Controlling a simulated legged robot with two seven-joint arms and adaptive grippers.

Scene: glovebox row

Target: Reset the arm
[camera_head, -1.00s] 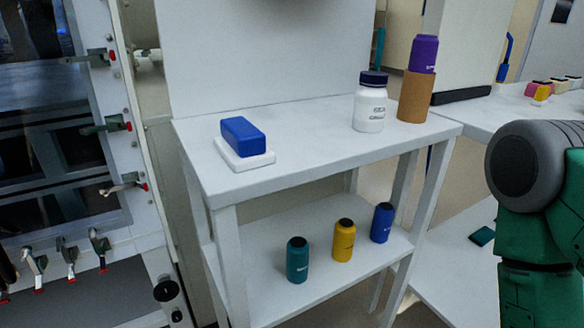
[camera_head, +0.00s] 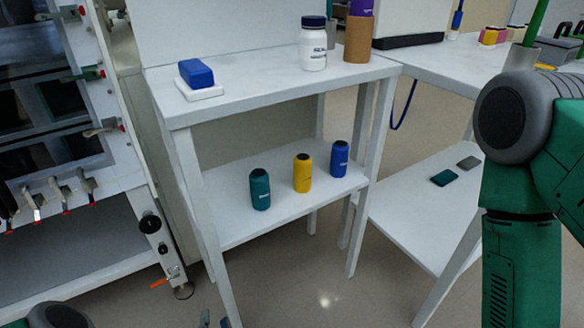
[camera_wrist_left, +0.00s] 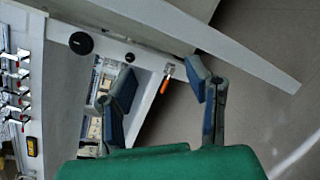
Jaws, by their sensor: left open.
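My left gripper (camera_wrist_left: 163,92) is open in the left wrist view, its two blue-grey fingers spread apart with nothing between them. Beyond the fingers are the glovebox's lower side, a pale shelf edge and the floor. In the head view only small tips of the left gripper (camera_head: 214,320) show at the bottom edge, in front of the shelf's front leg. A grey joint of my left arm shows at the bottom left. My green right arm (camera_head: 525,200) stands at the right; its gripper is out of view.
A white shelf unit (camera_head: 270,98) holds a blue block (camera_head: 196,72) on a white base, a white bottle (camera_head: 313,48) and a brown cylinder (camera_head: 358,40). Teal (camera_head: 260,190), yellow (camera_head: 302,174) and blue bottles (camera_head: 339,159) stand below. The glovebox (camera_head: 70,240) is at left.

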